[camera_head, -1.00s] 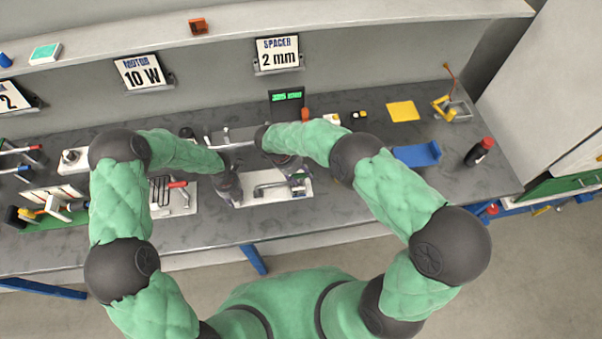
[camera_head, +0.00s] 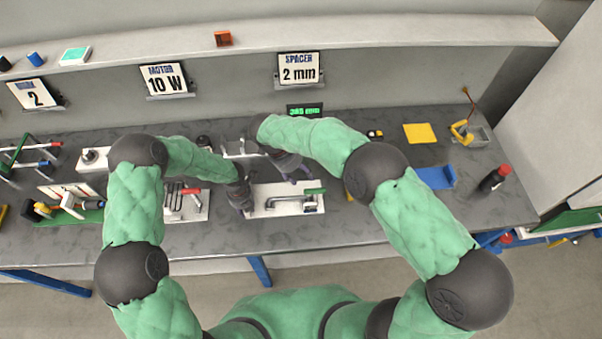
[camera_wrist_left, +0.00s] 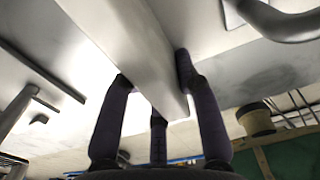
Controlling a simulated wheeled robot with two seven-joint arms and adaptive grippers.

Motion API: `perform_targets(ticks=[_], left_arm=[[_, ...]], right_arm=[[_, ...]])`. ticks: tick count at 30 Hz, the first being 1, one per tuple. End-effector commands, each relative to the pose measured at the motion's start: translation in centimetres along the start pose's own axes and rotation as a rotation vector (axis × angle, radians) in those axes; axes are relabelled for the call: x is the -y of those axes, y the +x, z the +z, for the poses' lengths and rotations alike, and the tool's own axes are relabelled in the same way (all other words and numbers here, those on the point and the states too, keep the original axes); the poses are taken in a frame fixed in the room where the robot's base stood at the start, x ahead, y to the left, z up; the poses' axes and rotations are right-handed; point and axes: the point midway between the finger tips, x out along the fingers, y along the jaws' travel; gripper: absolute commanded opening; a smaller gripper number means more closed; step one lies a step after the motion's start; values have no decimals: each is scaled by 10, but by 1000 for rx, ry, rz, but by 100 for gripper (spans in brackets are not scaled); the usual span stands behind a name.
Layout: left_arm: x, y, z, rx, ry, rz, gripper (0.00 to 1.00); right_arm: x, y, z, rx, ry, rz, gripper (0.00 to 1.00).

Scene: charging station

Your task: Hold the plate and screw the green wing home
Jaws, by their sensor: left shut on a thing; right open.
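A white plate (camera_head: 268,209) lies near the front of the workbench, with a grey metal bar or clamp on it. The green wing (camera_head: 315,191) sticks out at the right end of that bar. My left gripper (camera_head: 243,208) is at the plate's left end. In the left wrist view, the fingers of my left gripper (camera_wrist_left: 158,95) close on both sides of a long pale edge, apparently the plate (camera_wrist_left: 125,40). My right gripper (camera_head: 302,179) is open, just behind and left of the green wing, apparently apart from it. Its fingertips are small and hard to make out.
A red-handled clamp on a white base (camera_head: 190,210) stands left of the plate. A lit green display (camera_head: 305,110) is behind.

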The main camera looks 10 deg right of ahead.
Motion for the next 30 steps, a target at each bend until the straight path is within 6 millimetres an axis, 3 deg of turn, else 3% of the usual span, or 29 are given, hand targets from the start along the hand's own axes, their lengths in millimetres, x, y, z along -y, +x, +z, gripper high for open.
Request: perform_targets(ticks=[4,5,7,20,30], left_arm=[[0,0,0,1,0,0,0],[0,0,0,1,0,0,40],[0,0,0,1,0,0,59],[0,-6,1,2,0,0,59],[0,-66,1,5,-1,0,59]], right_arm=[[0,0,0,0,0,0,52],[0,0,0,0,0,0,52],[0,0,0,0,0,0,52],[0,0,0,0,0,0,52],[0,0,0,0,0,0,52]])
